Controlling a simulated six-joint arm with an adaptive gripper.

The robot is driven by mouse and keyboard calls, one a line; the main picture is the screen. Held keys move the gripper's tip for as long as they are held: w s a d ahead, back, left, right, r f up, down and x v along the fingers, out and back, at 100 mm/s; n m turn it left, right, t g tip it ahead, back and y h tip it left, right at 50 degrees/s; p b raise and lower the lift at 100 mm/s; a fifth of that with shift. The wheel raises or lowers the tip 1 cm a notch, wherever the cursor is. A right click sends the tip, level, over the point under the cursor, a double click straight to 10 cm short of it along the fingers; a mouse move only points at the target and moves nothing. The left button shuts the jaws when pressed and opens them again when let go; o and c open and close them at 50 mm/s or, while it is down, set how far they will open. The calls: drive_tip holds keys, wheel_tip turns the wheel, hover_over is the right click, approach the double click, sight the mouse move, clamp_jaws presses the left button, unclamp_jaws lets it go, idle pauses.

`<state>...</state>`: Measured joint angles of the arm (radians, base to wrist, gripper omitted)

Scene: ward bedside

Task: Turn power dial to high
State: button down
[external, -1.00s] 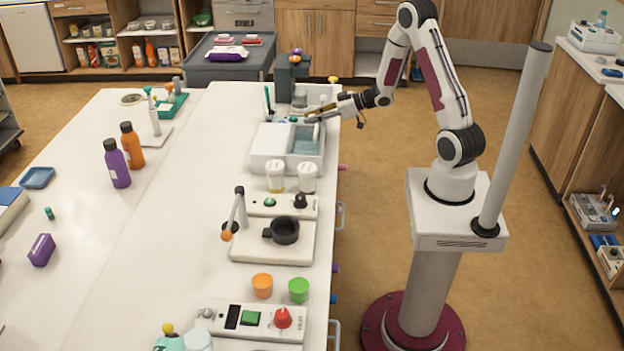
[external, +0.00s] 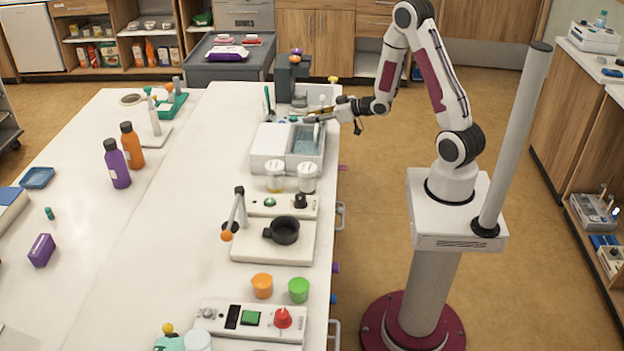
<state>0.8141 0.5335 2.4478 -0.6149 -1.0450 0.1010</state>
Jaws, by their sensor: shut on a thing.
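Several dials show in the external view, and I cannot tell which is the power dial. A red dial (external: 283,318) sits on the near white control panel (external: 225,312). A black knob (external: 300,200) sits on a second white panel (external: 283,207), behind the black pan. A small teal part (external: 293,119) shows just left of the fingertips.
A black pan (external: 285,230) and a lever with an orange ball (external: 227,236) stand on the bench. Two lidded jars (external: 275,178) stand in front of the bath. Orange (external: 262,286) and green (external: 299,290) cups stand behind the near panel.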

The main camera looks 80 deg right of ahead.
idle(0.4)
drive_tip(key=c, duration=2)
unclamp_jaws()
drive_tip(key=shift+v, duration=1.3)
drive_tip(key=shift+s+r, duration=0.2)
drive_tip(key=shift+r, duration=3.4)
